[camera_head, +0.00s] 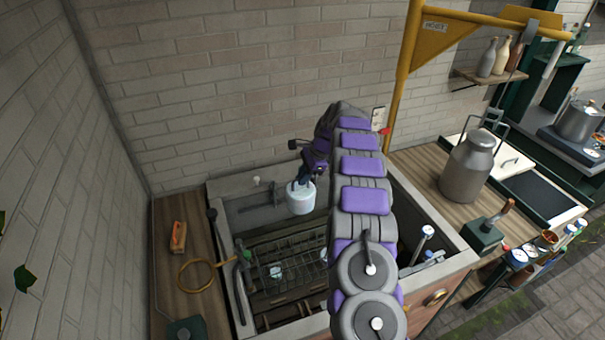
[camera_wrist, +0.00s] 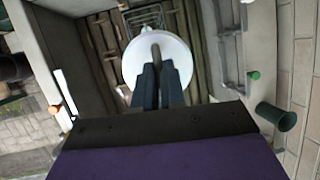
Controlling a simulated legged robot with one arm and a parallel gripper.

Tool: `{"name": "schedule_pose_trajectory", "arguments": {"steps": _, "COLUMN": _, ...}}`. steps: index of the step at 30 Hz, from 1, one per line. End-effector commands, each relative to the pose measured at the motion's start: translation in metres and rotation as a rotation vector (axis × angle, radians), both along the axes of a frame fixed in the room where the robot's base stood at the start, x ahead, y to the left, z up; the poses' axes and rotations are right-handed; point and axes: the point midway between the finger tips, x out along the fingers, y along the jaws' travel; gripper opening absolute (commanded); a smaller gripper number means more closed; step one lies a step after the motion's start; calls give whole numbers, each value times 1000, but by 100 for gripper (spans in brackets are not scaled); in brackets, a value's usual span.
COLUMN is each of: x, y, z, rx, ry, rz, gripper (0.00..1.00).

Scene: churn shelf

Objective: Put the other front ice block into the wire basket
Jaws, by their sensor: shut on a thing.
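My gripper (camera_head: 300,184) is shut on a white cylinder (camera_head: 302,200) and holds it up over the back part of the open trough. In the wrist view the white cylinder (camera_wrist: 132,68) shows as a round white top with a grey upright grip between my fingers (camera_wrist: 158,75). I cannot tell for sure whether it is an ice block. The wire basket (camera_head: 300,246) is low in the trough, in front of and below the held cylinder. A small pale block (camera_head: 275,272) shows at the basket's left part. My arm hides the basket's right side.
The trough's raised rim (camera_head: 232,290) surrounds the opening. A brick wall stands close behind. A wooden ledge with an orange object (camera_head: 178,237) and a hose loop (camera_head: 193,276) lies left. A metal churn (camera_head: 468,167) stands on the right counter. A yellow crane post (camera_head: 400,85) rises behind my arm.

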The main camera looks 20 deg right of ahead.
Motion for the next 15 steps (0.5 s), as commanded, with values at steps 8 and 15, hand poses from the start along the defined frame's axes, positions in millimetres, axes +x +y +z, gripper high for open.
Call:
{"name": "schedule_pose_trajectory", "arguments": {"steps": 8, "x": 0, "y": -5, "z": -25, "rx": 3, "ry": -2, "rz": -5, "gripper": 0}}
{"name": "schedule_pose_trajectory", "arguments": {"steps": 15, "x": 0, "y": 0, "z": -52, "rx": -1, "ry": 0, "rz": -2, "gripper": 0}}
